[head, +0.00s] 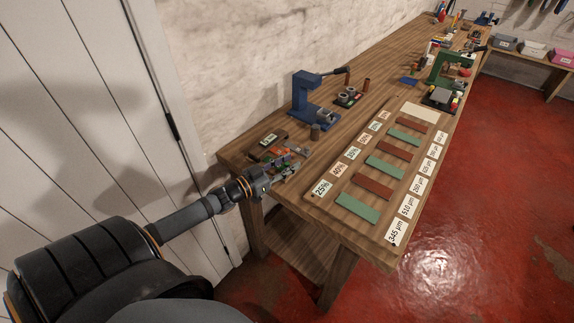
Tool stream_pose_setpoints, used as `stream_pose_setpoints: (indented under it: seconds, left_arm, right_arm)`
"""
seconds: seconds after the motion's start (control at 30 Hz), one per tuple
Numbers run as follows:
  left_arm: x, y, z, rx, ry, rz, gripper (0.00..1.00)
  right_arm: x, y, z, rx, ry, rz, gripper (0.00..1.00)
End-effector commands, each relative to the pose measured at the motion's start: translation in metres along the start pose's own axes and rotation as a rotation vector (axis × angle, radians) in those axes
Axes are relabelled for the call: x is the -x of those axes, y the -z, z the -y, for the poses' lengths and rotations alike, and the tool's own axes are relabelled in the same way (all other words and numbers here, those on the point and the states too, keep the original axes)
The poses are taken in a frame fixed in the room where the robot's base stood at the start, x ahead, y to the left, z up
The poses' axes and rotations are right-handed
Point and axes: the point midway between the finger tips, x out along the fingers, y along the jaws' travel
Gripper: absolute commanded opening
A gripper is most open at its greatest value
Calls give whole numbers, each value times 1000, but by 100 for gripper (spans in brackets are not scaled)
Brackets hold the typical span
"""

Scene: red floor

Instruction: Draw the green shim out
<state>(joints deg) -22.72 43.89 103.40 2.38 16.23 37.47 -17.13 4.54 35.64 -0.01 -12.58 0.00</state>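My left gripper (287,169) reaches in from the left to the near left end of the workbench. Its fingertips are close to a cluster of small red, orange and green pieces (283,154). A bit of green shows there, but I cannot tell whether it is the green shim or whether the fingers touch it. The finger gap is too small to read. A board (322,204) to the right carries flat green strips (357,207) and red-brown strips (373,187) in alternation, between rows of white labels. My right gripper is out of view.
The wooden workbench (340,247) runs away to the upper right along a white wall. A blue press (309,98) stands behind the cluster, and a green press (445,80) stands beyond the board. A small dark tray (268,141) lies near the bench's left corner. Red floor is open at right.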

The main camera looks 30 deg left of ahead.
Motion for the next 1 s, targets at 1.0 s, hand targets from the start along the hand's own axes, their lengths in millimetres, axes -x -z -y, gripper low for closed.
stream_pose_setpoints:
  seconds: [1.0]
  left_arm:
    - [0, -2, -6, 0, -1, 2, 23]
  right_arm:
    - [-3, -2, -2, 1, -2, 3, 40]
